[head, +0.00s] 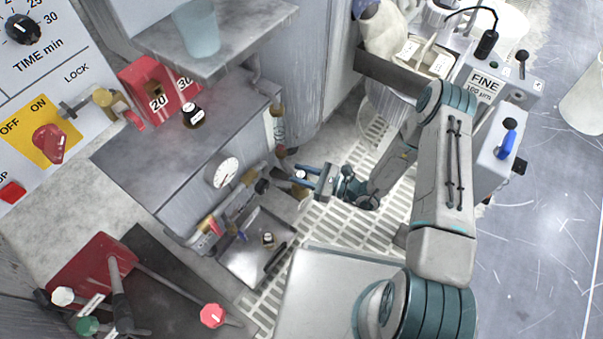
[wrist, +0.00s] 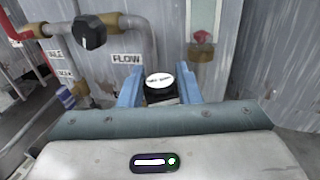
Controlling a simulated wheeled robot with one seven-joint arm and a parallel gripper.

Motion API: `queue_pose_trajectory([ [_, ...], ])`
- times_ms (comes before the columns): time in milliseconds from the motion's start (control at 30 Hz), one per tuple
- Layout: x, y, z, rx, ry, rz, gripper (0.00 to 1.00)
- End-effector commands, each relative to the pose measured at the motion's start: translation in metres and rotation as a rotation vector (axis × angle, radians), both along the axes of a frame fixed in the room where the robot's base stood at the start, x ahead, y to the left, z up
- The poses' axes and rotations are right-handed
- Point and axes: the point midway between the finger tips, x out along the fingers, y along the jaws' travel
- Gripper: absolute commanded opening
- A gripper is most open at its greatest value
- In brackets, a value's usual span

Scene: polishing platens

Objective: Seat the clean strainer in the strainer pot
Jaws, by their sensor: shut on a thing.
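My gripper (head: 298,177) reaches left over the slatted floor, beside the pipework at the front of the grey bench. In the wrist view its blue fingers (wrist: 160,88) are shut on a black-capped piece (wrist: 160,95) with a white label on top. The label is too small to read, and the lower part is hidden, so I cannot tell if it is the clean strainer. A similar black-topped piece (head: 193,114) stands on the bench. Another small dark-topped piece (head: 268,239) stands in a metal tray (head: 250,268). I cannot pick out the strainer pot with certainty.
A pipe with a black knob (wrist: 89,31) and a FLOW label (wrist: 127,59) stands ahead of my gripper. A round gauge (head: 224,172) and valves crowd the bench front. A shelf with a cup (head: 197,30) overhangs the bench. The slatted floor (head: 335,225) is open below.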

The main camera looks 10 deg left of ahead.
Motion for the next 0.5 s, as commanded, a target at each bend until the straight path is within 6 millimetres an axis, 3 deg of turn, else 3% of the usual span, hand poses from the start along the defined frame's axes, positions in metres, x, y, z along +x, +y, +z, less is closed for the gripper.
queue_pose_trajectory([
  [67, 0.0001, 0.0001, -0.0027, 0.001, 0.0, 0.0, 0.05],
  [100, 0.0001, 0.0001, -0.0017, 0.001, 0.0, 0.0, 0.39],
  [167, 0.0001, 0.0001, -0.0014, 0.001, -0.001, 0.0, 0.55],
  [500, 0.0001, 0.0, 0.001, -0.001, -0.001, 0.0, 0.56],
])
